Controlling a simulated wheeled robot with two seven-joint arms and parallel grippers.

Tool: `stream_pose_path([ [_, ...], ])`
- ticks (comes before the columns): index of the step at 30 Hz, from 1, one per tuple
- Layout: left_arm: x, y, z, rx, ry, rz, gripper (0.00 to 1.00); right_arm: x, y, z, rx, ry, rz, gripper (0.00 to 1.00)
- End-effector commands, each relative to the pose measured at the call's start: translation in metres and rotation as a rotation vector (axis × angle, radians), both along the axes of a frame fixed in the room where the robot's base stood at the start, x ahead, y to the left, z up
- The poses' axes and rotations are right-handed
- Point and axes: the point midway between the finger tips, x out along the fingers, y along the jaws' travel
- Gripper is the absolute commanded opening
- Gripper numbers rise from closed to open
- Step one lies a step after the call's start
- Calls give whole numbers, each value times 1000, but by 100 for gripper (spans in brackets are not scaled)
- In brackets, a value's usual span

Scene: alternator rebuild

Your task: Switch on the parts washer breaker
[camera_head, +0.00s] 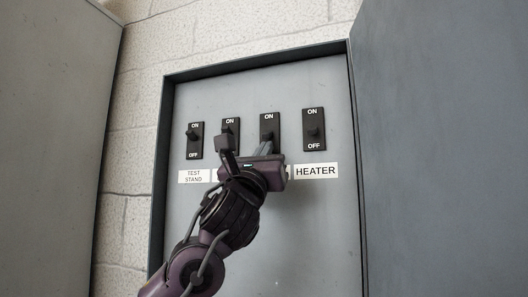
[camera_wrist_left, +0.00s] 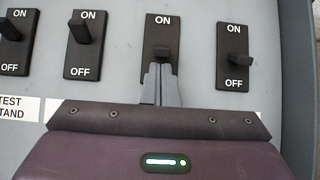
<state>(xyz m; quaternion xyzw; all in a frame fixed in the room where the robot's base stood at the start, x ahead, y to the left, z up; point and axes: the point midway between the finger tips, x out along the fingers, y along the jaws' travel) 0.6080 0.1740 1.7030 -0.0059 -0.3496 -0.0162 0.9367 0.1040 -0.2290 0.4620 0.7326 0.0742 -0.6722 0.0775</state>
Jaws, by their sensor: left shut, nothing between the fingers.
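Four black breaker switches marked ON and OFF sit in a row on a grey panel (camera_head: 300,225). The label of the third breaker (camera_head: 267,119) is hidden behind my left gripper, so I cannot read whether it is the parts washer one. My left gripper (camera_head: 266,147) is shut and empty, its fingertips at the lower part of that third breaker. In the left wrist view the shut fingertips (camera_wrist_left: 160,70) are just below its dark lever (camera_wrist_left: 160,51) and cover its OFF mark. I cannot tell whether they touch the lever. My right gripper is not in view.
The test stand breaker (camera_head: 195,141) is at left, the second breaker (camera_head: 230,125) beside it, and the heater breaker (camera_head: 313,118) at right. The heater lever sits lower than the two left levers. An open cabinet door (camera_head: 445,150) stands at right.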

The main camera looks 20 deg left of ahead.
Motion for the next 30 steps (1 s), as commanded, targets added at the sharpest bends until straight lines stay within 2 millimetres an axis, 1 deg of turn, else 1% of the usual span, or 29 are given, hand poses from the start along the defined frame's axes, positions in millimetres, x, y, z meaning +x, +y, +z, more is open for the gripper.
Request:
stream_pose_path([
  [6, -1, 0, 4, 1, 34, 0, 0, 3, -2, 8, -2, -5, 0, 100],
  [30, -4, 0, 8, 5, 163, 1, 0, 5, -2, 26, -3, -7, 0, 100],
])
